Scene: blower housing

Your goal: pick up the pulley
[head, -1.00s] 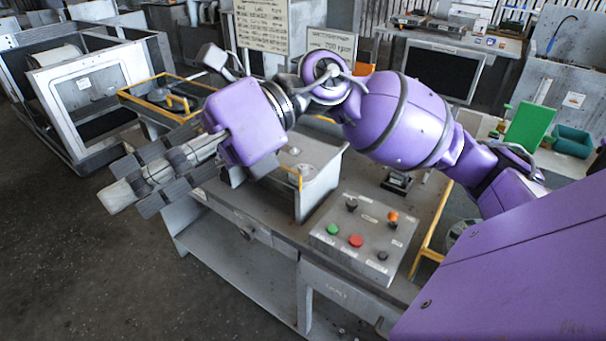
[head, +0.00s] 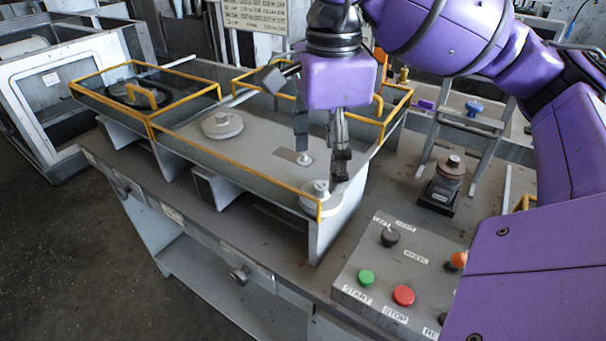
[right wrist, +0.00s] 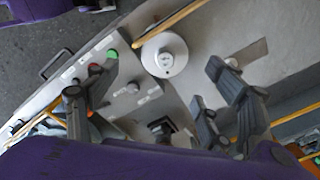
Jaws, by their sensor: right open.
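Two pale round parts that look like pulleys are on the grey housing (head: 250,150). One pulley with a raised hub (head: 307,203) sits at its near right corner, by the yellow rail. The other, a stepped disc (head: 222,125), lies farther left. My right gripper (head: 321,152) points down, open and empty, above the near right pulley and slightly behind it in the head view. In the right wrist view that pulley (right wrist: 164,56) shows whole, beyond the open fingers and apart from them. My left gripper is not in view.
A yellow rail (head: 235,158) edges the housing. A control box (head: 385,275) with green and red buttons stands at the front right. A dark-based metal part (head: 447,180) stands behind it. A black part with a yellow handle (head: 140,95) lies at the far left.

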